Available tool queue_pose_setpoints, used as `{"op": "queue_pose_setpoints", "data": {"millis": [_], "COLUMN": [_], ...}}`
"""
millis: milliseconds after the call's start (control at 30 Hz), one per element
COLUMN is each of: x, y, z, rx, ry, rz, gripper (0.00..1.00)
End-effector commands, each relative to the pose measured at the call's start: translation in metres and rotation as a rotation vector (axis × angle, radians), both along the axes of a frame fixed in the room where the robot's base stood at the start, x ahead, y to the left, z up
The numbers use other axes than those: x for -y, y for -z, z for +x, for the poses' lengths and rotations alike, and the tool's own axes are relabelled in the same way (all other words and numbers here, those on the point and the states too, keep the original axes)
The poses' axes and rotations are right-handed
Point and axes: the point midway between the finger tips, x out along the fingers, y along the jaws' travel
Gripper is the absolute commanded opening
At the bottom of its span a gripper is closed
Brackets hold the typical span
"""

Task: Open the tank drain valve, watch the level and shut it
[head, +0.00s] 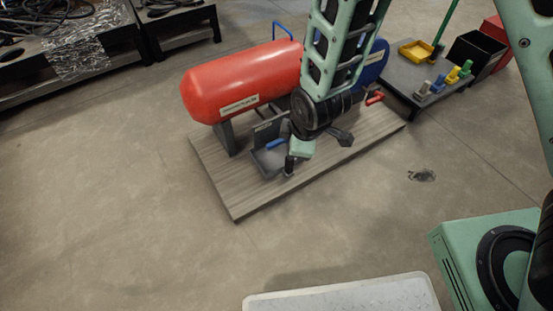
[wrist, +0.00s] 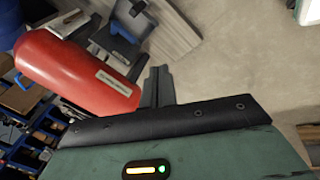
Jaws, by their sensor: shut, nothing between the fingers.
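A red tank (head: 240,82) with a white label lies on its side on a wood-look platform (head: 235,190). It also shows in the wrist view (wrist: 75,75). A blue tank (head: 375,62) is partly hidden behind my arm. A short red handle (head: 374,97) sticks out low in front of it. A grey open-topped box (head: 268,160) with a blue bar (head: 276,143) stands before the red tank. My gripper (wrist: 158,74) is shut and empty, with its fingers together above the platform area. I cannot make out a drain valve or level gauge for certain.
A dark low table (head: 405,75) at the right holds a yellow tray (head: 416,51) and several coloured small items. Black and red bins stand beyond it. Metal-topped benches (head: 60,60) stand at the left.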

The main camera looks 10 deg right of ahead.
Motion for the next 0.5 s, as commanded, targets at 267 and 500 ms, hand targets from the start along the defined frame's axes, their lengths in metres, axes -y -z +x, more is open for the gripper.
{"op": "queue_pose_setpoints", "data": {"millis": [267,500], "x": [0.028,0.048], "y": [0.126,0.199], "z": [0.054,0.096], "rx": [0.253,0.488], "ry": [-0.329,-0.681], "rz": [-0.265,-0.552], "gripper": [0.00,0.00]}}
